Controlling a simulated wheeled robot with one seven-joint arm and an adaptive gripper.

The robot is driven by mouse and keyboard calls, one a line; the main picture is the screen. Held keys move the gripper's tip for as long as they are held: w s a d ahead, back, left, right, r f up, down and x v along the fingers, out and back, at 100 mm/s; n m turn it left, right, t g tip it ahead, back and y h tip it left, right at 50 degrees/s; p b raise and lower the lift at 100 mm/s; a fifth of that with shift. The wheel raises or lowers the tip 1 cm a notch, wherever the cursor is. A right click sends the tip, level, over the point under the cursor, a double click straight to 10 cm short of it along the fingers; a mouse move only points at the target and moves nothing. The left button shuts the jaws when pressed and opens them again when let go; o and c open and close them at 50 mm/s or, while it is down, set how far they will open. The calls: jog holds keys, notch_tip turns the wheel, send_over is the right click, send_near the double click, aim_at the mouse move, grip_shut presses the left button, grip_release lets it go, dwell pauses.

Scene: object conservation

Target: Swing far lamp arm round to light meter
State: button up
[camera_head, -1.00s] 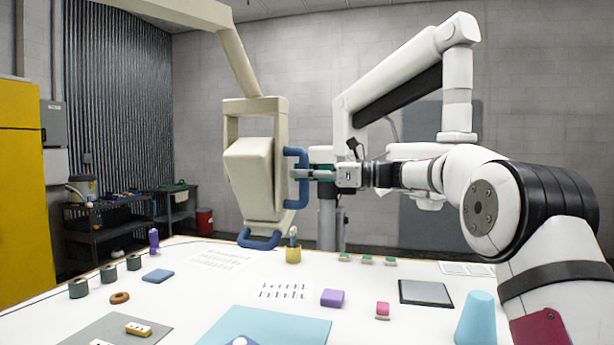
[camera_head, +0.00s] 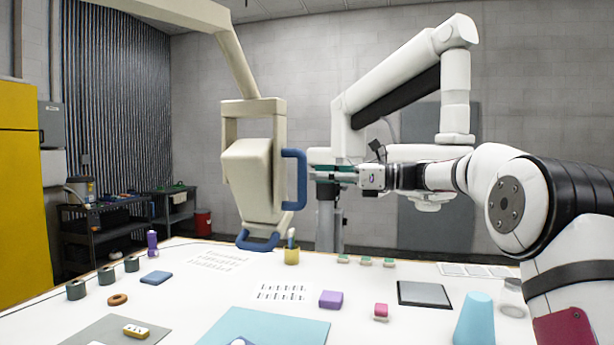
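A beige jointed lamp arm (camera_head: 238,62) comes in from the upper left. Its boxy head (camera_head: 252,175) hangs tilted in a frame above the table's far side. The head frame has an upright blue handle (camera_head: 301,180) on its right and another blue handle (camera_head: 257,243) below. My gripper (camera_head: 318,172) is level with the upright handle, just right of it, and looks open and empty. A white jointed arm (camera_head: 395,85) stands behind my wrist, partly hidden. I cannot tell which table item is the light meter; a dark flat panel (camera_head: 424,293) lies at the right.
The white table (camera_head: 200,306) holds a purple block (camera_head: 331,299), a pink block (camera_head: 381,310), a blue cone (camera_head: 475,318), a yellow cup (camera_head: 291,256) and several grey cylinders (camera_head: 76,289). A clear jar (camera_head: 512,297) stands at the right. Air left of the head looks free.

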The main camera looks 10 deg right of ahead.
jog(key=v, duration=0.6)
jog(key=shift+d, duration=0.35)
jog(key=shift+s, duration=0.15)
jog(key=s+a+f+n+g+h, duration=0.1)
jog(key=s+a+f+n+h, duration=0.35)
jog(key=s, duration=0.45)
jog(key=s+a+f+n+g+h, duration=0.25)
jog(key=s+a+n, duration=0.2)
jog(key=s, duration=0.35)
jog(key=s+d+f+n+h, duration=0.3)
jog(key=s+f+n, duration=0.1)
jog(key=s, duration=0.5)
jog(key=s+d+f+n+t+h, duration=0.1)
jog(key=s+d+f+n+h, duration=0.2)
jog(key=s+f, duration=0.4)
jog(key=s+d+f+n+h, duration=0.3)
jog(key=s+f+n, duration=0.2)
jog(key=s, duration=0.7)
jog(key=shift+d+f+n+h, duration=0.2)
jog(key=shift+f+n+h, duration=0.2)
jog(key=shift+n, duration=0.2)
